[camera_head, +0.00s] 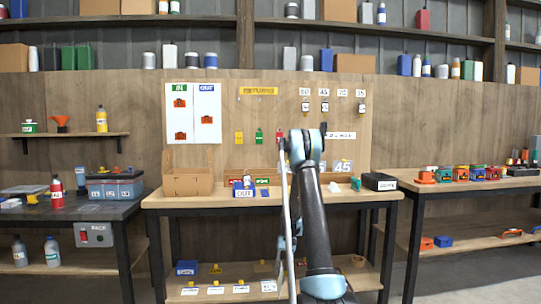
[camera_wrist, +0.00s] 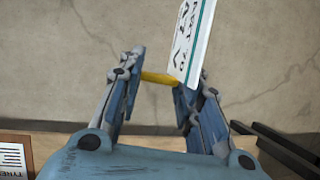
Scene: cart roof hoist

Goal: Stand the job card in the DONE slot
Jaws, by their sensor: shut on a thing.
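In the wrist view my gripper (camera_wrist: 158,84) is shut on a yellow bar (camera_wrist: 158,78) that spans between its two fingers. A white card with a teal edge and black lettering (camera_wrist: 193,38), which looks like the job card, stands up tilted at the right fingertip. Its upper end runs out of the frame. Whether card and bar are one piece I cannot tell. In the head view my arm rises in front of the middle bench, and the gripper cannot be made out clearly. A low wooden rail with small coloured labels (camera_head: 262,180) runs along the bench back; I cannot read a DONE label.
The middle bench (camera_head: 225,196) carries a cardboard box (camera_head: 187,182), a blue OUT block (camera_head: 243,188) and a black box (camera_head: 379,181). Its lower shelf (camera_head: 205,296) holds yellow-knobbed things with white labels. A dark bench (camera_head: 75,212) stands left, a wooden bench (camera_head: 480,186) right.

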